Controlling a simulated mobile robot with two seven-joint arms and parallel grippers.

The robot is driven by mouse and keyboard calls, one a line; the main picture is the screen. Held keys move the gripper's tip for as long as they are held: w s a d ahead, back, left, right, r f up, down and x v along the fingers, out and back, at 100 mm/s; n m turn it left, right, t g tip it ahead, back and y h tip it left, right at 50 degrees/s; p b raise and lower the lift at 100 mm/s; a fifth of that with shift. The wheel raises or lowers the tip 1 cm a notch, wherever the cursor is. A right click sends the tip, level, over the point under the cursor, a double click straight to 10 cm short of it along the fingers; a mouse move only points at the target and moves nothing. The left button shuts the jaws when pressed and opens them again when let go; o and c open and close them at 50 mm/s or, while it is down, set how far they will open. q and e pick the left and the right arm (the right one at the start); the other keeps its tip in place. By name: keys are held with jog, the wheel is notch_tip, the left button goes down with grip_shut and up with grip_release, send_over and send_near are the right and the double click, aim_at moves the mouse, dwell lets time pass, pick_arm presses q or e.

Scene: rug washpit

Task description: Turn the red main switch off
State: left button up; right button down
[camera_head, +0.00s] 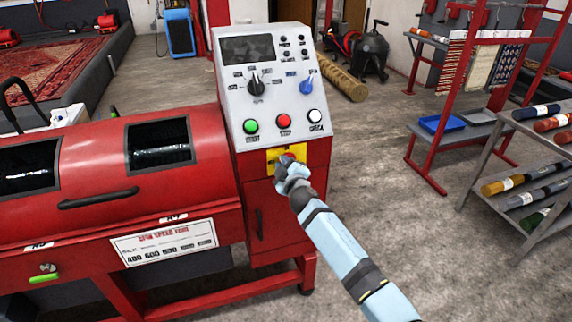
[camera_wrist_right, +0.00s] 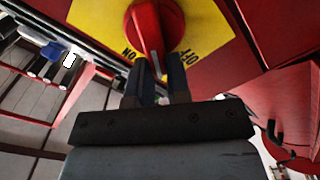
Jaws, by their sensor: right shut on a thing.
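The red main switch (camera_head: 289,157) sits on a yellow plate (camera_head: 271,156) low on the front of the grey and red control cabinet. In the right wrist view the switch (camera_wrist_right: 156,22) is a round red knob with a raised grip bar. The bar's near end lies between the two dark fingers of my right gripper (camera_wrist_right: 160,66), which is shut on it. ON and OFF letters show upside down on the yellow plate (camera_wrist_right: 100,18), either side of the fingers. In the head view my right gripper (camera_head: 288,168) covers most of the switch. My left gripper is in neither view.
Above the switch are green (camera_head: 251,126), red (camera_head: 284,121) and white (camera_head: 315,116) buttons and two selector knobs. A red drum machine (camera_head: 90,190) adjoins on the left.

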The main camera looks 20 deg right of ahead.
jog(key=n, duration=0.2)
jog(key=f+n, duration=0.1)
jog(key=shift+a+n, duration=0.25)
jog(key=shift+n, duration=0.05)
pick_arm(q)
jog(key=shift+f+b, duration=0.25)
jog(key=shift+b, duration=0.15)
pick_arm(e)
jog(key=shift+f+n, duration=0.2)
jog(key=shift+n, duration=0.7)
jog(key=shift+f+n, duration=0.2)
jog(key=shift+n, duration=0.7)
jog(key=c, duration=1.1)
grip_release()
pick_arm(q)
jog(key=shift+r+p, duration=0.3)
jog(key=shift+p, duration=0.55)
pick_arm(e)
jog(key=shift+s+d, duration=0.15)
jog(key=shift+s, duration=3.35)
jog(key=shift+s+d, duration=0.1)
jog(key=shift+s, duration=3.35)
